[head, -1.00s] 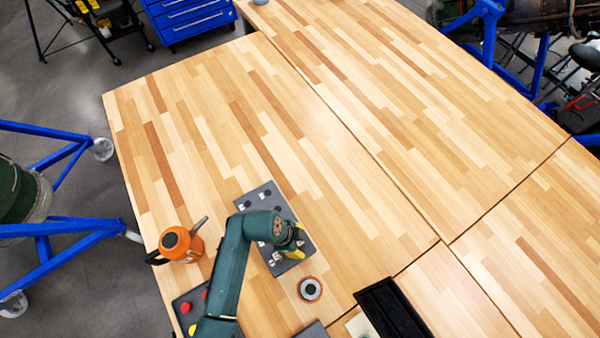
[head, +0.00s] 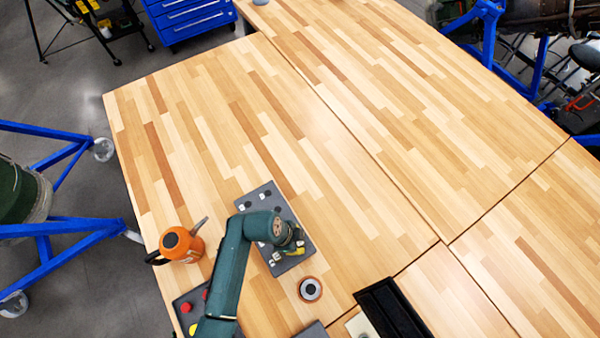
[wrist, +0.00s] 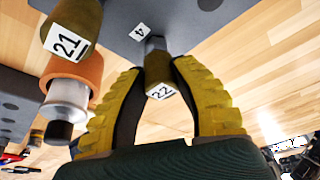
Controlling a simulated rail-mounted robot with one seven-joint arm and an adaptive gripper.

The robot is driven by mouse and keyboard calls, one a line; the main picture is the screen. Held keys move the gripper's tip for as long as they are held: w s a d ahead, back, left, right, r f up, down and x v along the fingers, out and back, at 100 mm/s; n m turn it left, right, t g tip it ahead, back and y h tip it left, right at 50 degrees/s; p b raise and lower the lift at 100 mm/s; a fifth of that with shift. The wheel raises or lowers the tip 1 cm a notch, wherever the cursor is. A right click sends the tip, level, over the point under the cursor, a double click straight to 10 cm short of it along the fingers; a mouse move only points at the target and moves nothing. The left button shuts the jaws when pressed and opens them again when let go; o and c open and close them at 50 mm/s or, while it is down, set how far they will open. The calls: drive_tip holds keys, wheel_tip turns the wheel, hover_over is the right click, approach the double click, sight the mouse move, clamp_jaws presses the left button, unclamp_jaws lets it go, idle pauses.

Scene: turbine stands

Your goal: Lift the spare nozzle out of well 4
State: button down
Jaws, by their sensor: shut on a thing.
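My gripper (wrist: 160,68), with yellow ribbed fingers, is shut on a brass-coloured nozzle (wrist: 158,76) tagged 22. This nozzle is at the grey block (wrist: 190,22), beside the white label 4 (wrist: 138,33). Whether its far end is still seated in the well cannot be told. In the head view my gripper (head: 293,250) is over the near right part of the grey block (head: 257,196), and my arm hides part of the block. Another nozzle (wrist: 68,42), tagged 21, stands to the left in the wrist view, apart from my fingers.
An orange oil can (head: 180,245) stands to the left. A black open tray (head: 392,310) and a dark panel with a red button (head: 186,307) are near the front. The wooden table (head: 330,150) beyond is clear.

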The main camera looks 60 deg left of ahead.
drive_tip(key=shift+r+p, duration=0.6)
drive_tip(key=shift+r, duration=0.05)
drive_tip(key=shift+r+p, duration=2.3)
drive_tip(key=shift+r, duration=0.05)
